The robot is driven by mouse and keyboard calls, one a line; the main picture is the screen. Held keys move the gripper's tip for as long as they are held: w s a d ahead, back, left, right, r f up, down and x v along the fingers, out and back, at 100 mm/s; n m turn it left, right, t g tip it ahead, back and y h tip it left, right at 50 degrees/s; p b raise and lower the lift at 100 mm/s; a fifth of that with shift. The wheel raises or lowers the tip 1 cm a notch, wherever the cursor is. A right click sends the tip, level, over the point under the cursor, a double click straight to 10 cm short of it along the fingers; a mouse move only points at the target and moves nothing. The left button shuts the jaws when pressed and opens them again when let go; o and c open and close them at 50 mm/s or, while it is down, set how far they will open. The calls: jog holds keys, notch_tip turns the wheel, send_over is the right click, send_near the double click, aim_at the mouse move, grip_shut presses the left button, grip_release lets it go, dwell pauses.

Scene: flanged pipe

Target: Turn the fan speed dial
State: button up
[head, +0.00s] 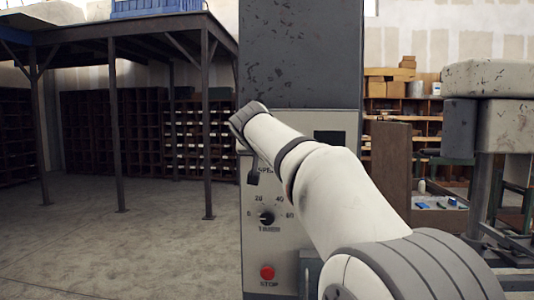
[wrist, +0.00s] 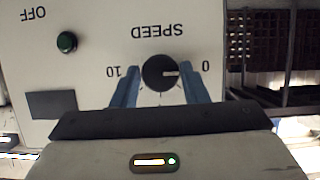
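The fan speed dial (wrist: 160,72) is a round black knob on a pale panel, seen upside down in the wrist view under the word SPEED. Its white mark points right, toward the 0; the 10 is on the left. My gripper (wrist: 159,67) has its two blue fingers on either side of the dial, open, with a narrow gap showing at each side. I cannot tell how deep the fingers reach along the knob. In the head view my arm hides the dial, and only part of its label shows.
Lower on the cabinet are a black timer dial (head: 266,218) and a red STOP button (head: 267,272). A steel-legged platform (head: 122,110) stands left; the floor there is clear.

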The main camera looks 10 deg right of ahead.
jog(key=o, duration=0.4)
jog(key=b+v, duration=0.1)
jog(key=v, duration=0.7)
jog(key=shift+f, duration=0.15)
jog(key=s+d+f+n+g+y+p, duration=0.1)
jog(key=s+f+g+p, duration=0.1)
jog(key=s+f, duration=0.8)
jog(key=s+d+f+n+g+y+p, duration=0.1)
jog(key=s+f+g, duration=0.3)
jog(key=s+f, duration=0.6)
jog(key=s+d+f+n+g+y+p, duration=0.1)
jog(key=s+f+g, duration=0.3)
jog(key=s+f, duration=0.6)
notch_tip(320, 180, down, 6)
jog(key=shift+y+p, duration=0.7)
jog(key=shift+p, duration=0.15)
